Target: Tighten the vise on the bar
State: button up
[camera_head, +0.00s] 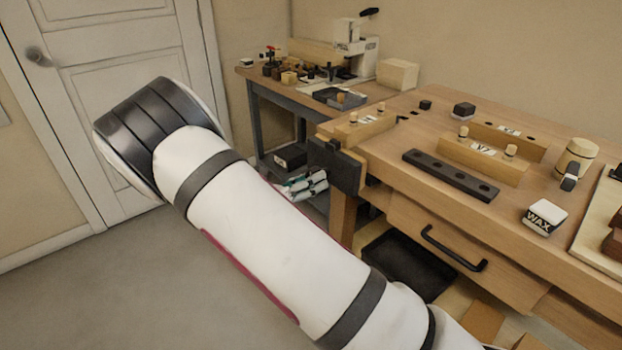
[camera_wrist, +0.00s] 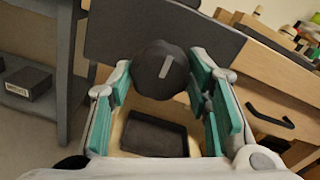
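The vise has a dark flat front jaw (camera_head: 337,166) at the left front corner of the wooden bench. The jaw also fills the top of the wrist view (camera_wrist: 120,30). A dark round knob (camera_wrist: 160,72) with a pale pointer mark stands out from the jaw. My gripper (camera_head: 303,186) is in front of the jaw, low and to its left. In the wrist view its teal-padded fingers are apart, one on each side of the knob; contact is not clear. A bar in the jaws cannot be made out for certain. A black holed bar (camera_head: 451,175) lies on the bench top.
The bench drawer has a black handle (camera_head: 452,250). A black tray (camera_head: 408,265) sits below it. Wooden blocks with pegs (camera_head: 482,158), a mallet-like piece (camera_head: 577,158) and a wax block (camera_head: 543,217) are on top. A side table (camera_head: 300,85) with tools stands behind.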

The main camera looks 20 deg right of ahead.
jog(key=shift+m+b, duration=0.5)
jog(key=shift+m, duration=1.5)
jog(key=m+b, duration=0.1)
jog(key=m, duration=0.3)
jog(key=shift+b, duration=0.3)
jog(key=shift+d+m+b, duration=0.1)
jog(key=shift+m+b, duration=0.7)
jog(key=shift+m, duration=1.2)
